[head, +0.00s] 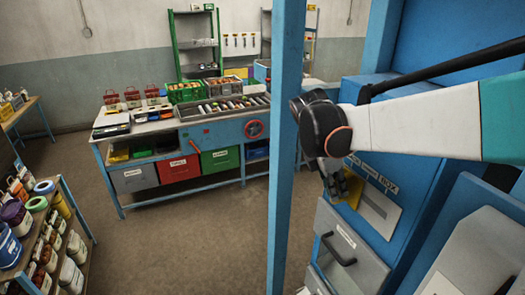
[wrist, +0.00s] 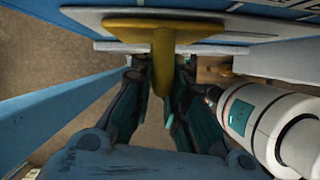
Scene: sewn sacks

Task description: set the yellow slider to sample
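The yellow slider (wrist: 163,40) stands out from a blue panel in the wrist view, with a wide crosspiece and a narrower stem. In the head view, part of its yellow (head: 352,188) shows beside the panel front, mostly behind my wrist. My gripper (wrist: 163,72) has one teal-padded finger on each side of the stem. The fingertips lie close against it with no clear gap at the tips. In the head view my gripper (head: 337,184) is partly hidden by the wrist. The slider's sample mark cannot be read in either view.
A blue post (head: 287,140) stands just left of my wrist. A grey drawer (head: 348,250) with a dark handle is below the panel. A blue workbench (head: 215,135) with crates and bins stands farther back. A shelf of jars (head: 45,235) is at the lower left. Open floor lies between.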

